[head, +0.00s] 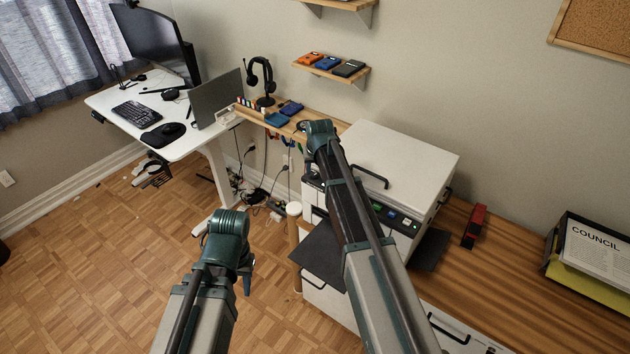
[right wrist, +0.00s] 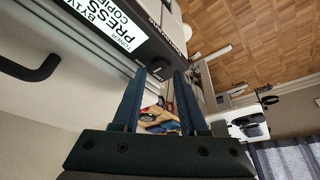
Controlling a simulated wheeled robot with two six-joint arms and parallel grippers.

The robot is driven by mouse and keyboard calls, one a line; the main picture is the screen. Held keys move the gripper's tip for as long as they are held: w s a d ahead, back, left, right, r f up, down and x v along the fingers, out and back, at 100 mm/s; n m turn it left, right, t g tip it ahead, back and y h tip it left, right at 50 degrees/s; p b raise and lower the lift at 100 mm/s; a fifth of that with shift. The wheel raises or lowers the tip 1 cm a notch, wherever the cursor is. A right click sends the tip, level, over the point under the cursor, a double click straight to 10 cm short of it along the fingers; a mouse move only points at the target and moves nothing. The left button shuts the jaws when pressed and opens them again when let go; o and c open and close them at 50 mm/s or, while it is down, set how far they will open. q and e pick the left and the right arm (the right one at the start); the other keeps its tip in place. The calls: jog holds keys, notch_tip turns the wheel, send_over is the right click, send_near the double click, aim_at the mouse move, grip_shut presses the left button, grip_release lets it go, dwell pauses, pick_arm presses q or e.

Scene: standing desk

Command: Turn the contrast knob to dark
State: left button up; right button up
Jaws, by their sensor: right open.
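The copier (head: 405,155) is a white box with a dark front control panel (head: 393,213), partly behind my right arm in the head view.
A black handle (head: 370,176) stands on the copier lid. Dark trays (head: 320,252) stick out from its front. A red stapler-like object (head: 474,226) and a paper tray (head: 590,262) are on the wooden desk (head: 500,285). A white desk (head: 180,128) stands at the left.

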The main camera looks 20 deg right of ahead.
aim_at(315, 176)
jog(key=shift+b+x, duration=0.55)
jog(key=shift+x, duration=0.55)
pick_arm(q)
notch_tip(315, 176, down, 2)
pick_arm(e)
jog(key=shift+r, duration=0.1)
jog(key=shift+c, duration=0.3)
grip_shut()
